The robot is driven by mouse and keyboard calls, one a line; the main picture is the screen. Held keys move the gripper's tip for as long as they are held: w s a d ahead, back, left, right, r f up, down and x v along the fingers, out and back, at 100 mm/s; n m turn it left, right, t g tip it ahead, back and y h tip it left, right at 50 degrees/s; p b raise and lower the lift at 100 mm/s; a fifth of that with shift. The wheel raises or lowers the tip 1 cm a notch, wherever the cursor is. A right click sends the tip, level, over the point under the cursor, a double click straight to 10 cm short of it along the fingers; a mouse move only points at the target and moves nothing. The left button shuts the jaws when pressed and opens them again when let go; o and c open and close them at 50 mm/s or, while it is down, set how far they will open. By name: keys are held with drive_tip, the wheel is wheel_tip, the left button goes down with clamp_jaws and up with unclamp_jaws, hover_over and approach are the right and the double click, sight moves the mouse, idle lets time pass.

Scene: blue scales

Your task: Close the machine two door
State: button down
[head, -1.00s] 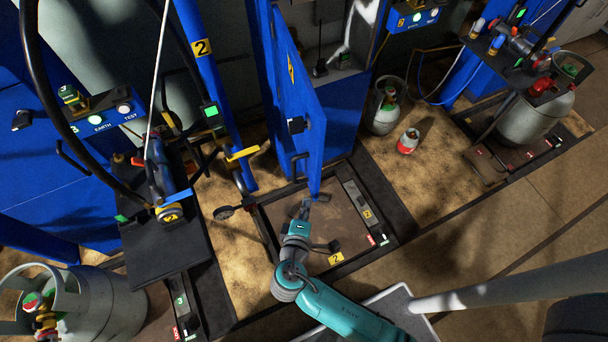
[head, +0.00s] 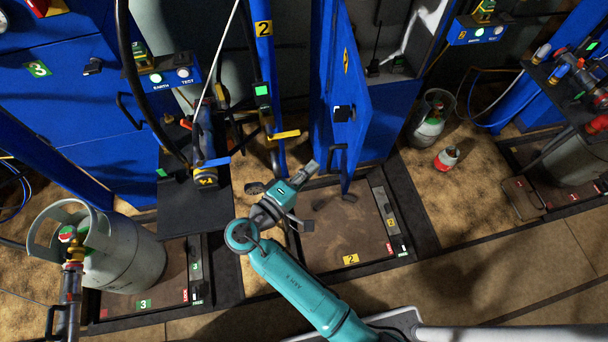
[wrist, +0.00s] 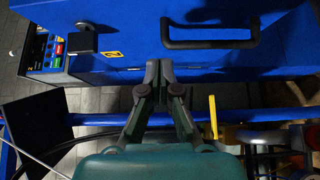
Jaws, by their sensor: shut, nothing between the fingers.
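The machine two door (head: 347,90) is a tall blue panel in the head view. My gripper (head: 312,168) is shut and empty, just left of the door's lower part. In the wrist view, my shut fingertips (wrist: 163,68) lie in front of a blue panel that bears a black handle (wrist: 210,34) and a black latch (wrist: 83,40). I cannot tell whether the fingers touch it.
A blue post (head: 265,70) marked 2 stands left of the door. A black shelf (head: 180,205) with a tool is further left, and a grey gas cylinder (head: 120,255) is at lower left. A red canister (head: 447,158) stands right of the cabinet. The framed floor plate (head: 350,225) below is mostly clear.

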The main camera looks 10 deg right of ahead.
sight(348, 147)
drive_tip(key=d, duration=0.2)
drive_tip(key=w+d, duration=0.1)
drive_tip(key=d, duration=0.1)
drive_tip(key=w+d, duration=0.1)
drive_tip(key=d, duration=0.2)
drive_tip(key=shift+w+d, duration=0.1)
drive_tip(key=shift+w, duration=0.1)
drive_tip(key=shift+d, duration=0.4)
drive_tip(key=shift+s+d, duration=0.1)
drive_tip(key=shift+d, duration=0.05)
